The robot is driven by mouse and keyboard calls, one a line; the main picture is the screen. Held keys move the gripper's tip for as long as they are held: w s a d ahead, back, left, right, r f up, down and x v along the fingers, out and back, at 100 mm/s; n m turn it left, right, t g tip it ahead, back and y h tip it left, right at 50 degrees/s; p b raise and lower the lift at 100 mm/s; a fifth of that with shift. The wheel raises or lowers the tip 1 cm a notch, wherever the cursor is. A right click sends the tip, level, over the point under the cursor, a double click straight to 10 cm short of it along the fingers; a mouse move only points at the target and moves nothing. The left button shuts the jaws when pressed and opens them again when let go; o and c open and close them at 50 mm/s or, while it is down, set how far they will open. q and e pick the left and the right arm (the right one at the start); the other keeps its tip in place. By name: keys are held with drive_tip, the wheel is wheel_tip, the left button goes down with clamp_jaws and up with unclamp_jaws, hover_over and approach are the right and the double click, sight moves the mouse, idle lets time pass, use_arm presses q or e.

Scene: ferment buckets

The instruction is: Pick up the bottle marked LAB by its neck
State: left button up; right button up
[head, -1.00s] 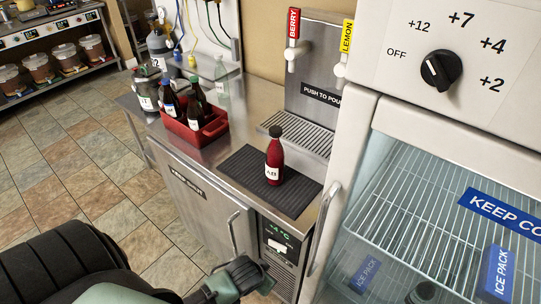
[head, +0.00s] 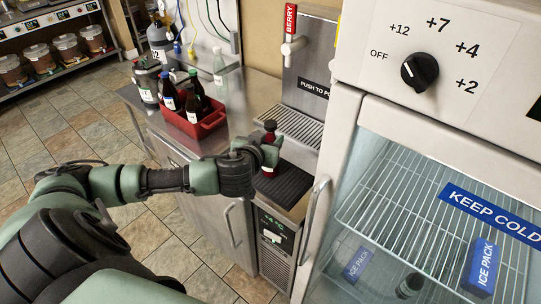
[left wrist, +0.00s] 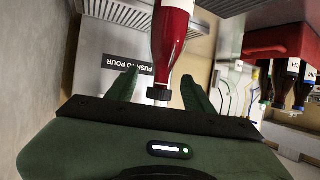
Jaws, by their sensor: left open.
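The bottle with the white label, dark red with a black cap, stands upright on the black ribbed mat (head: 292,190) on the steel counter. In the head view its cap (head: 270,125) shows above my left gripper (head: 262,150), which hides most of its body and label. In the left wrist view the bottle (left wrist: 172,40) appears upside down, its neck and cap between the two fingers of my left gripper (left wrist: 160,88). The fingers are open, with gaps on both sides of the neck. My right gripper is not in view.
A red crate (head: 212,124) with several dark bottles stands left on the counter. Behind the mat is a drip tray (head: 290,124) under the berry tap (head: 293,45). The glass-front fridge (head: 350,125) stands close on the right.

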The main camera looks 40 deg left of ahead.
sight(270, 134)
use_arm(q)
drive_tip(key=x, duration=0.2)
drive_tip(key=shift+w+a+p, duration=0.1)
drive_tip(key=shift+w+p, duration=0.15)
drive_tip(key=shift+p, duration=0.1)
drive_tip(key=shift+w+a+p, duration=0.15)
drive_tip(key=shift+w+p, duration=0.15)
drive_tip(key=p+x, duration=0.1)
drive_tip(key=x, duration=0.2)
drive_tip(key=shift+a+p, duration=0.15)
drive_tip(key=shift+p, duration=0.15)
drive_tip(key=shift+w+a+f, duration=0.15)
drive_tip(key=shift+w+f, duration=0.2)
drive_tip(key=shift+w, duration=0.2)
clamp_jaws()
drive_tip(key=shift+s, duration=0.1)
